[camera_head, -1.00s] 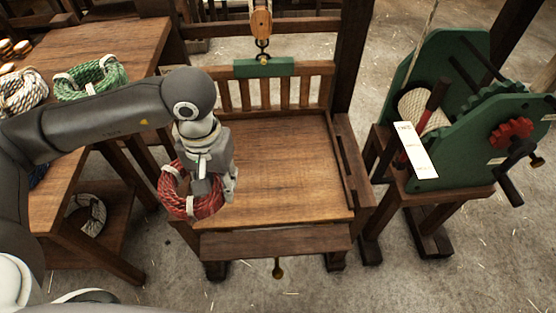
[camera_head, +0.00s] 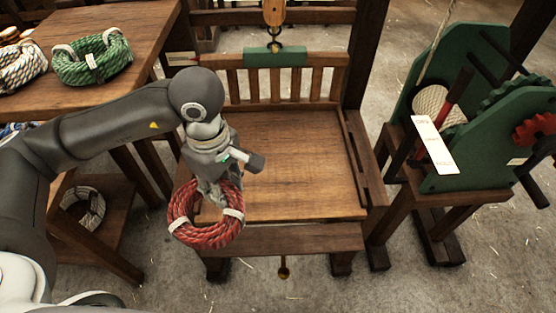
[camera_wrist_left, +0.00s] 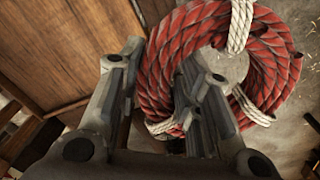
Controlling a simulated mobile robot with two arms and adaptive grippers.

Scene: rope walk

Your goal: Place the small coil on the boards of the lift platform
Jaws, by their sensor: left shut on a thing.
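A small red rope coil with white bindings (camera_head: 205,232) hangs from my left gripper (camera_head: 212,192) in the head view. The gripper is shut on the coil's upper part. The coil is in front of the left front corner of the lift platform (camera_head: 290,170), a wooden board deck with a slatted back rail. Whether the coil overhangs the boards or touches them, I cannot tell. In the left wrist view the red coil (camera_wrist_left: 165,65) fills the upper right, with the left gripper's fingers (camera_wrist_left: 165,90) at its near side. My right gripper is not in view.
A table (camera_head: 120,25) at the left holds a green coil (camera_head: 92,58) and a white coil (camera_head: 18,66). Another coil (camera_head: 84,207) lies on its low shelf. A green winch (camera_head: 470,120) stands right of the platform. The platform boards are bare.

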